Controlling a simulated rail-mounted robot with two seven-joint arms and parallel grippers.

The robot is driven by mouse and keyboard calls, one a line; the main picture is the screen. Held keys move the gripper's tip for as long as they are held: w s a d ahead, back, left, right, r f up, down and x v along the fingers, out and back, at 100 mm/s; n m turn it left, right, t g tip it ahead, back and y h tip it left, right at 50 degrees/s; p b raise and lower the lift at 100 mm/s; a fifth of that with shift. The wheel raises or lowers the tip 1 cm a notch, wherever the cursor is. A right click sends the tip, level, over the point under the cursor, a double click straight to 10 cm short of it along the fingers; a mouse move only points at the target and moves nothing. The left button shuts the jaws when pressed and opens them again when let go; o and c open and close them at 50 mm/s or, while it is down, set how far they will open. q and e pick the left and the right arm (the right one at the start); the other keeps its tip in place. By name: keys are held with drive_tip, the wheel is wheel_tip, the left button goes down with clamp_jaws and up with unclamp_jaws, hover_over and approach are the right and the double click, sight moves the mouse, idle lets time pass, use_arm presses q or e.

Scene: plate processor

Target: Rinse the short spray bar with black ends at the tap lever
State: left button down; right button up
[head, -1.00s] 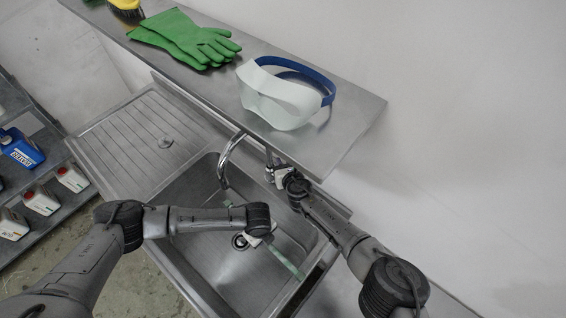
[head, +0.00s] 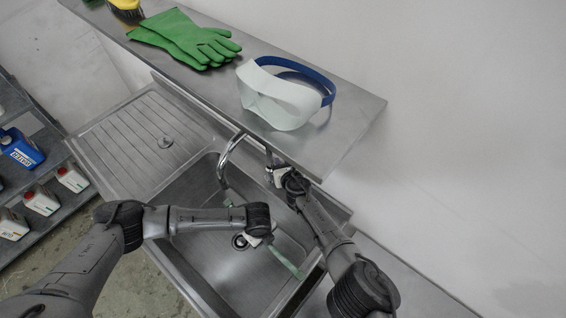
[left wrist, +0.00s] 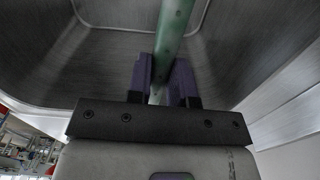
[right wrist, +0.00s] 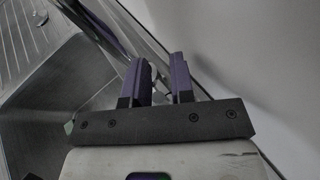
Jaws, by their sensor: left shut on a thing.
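A thin pale-green spray bar (head: 286,263) is held slanting inside the sink basin; it also shows in the left wrist view (left wrist: 172,30). I cannot make out black ends on it. My left gripper (left wrist: 162,85) is shut around the bar, low over the basin near the drain. The tap's curved spout (head: 224,165) stands at the back edge of the basin, left of my right gripper (head: 275,178). In the right wrist view my right gripper (right wrist: 164,72) has its fingers apart, with a pale shiny part, perhaps the tap lever, between or behind them. No running water is clear.
A steel shelf (head: 345,115) overhangs the back of the sink, close to my right gripper. Green gloves (head: 185,40) and a visor with a blue band (head: 285,95) lie on it. The ribbed drainboard (head: 125,135) is clear. Bottles (head: 22,150) stand far left.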

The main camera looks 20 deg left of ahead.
clamp_jaws()
drive_tip(key=shift+s+a, duration=0.1)
drive_tip(key=shift+s, duration=0.25)
drive_tip(key=shift+s+a+n+t, duration=0.1)
drive_tip(key=shift+s+n+t, duration=0.15)
drive_tip(key=shift+n+t, duration=0.25)
unclamp_jaws()
drive_tip(key=shift+r, duration=0.2)
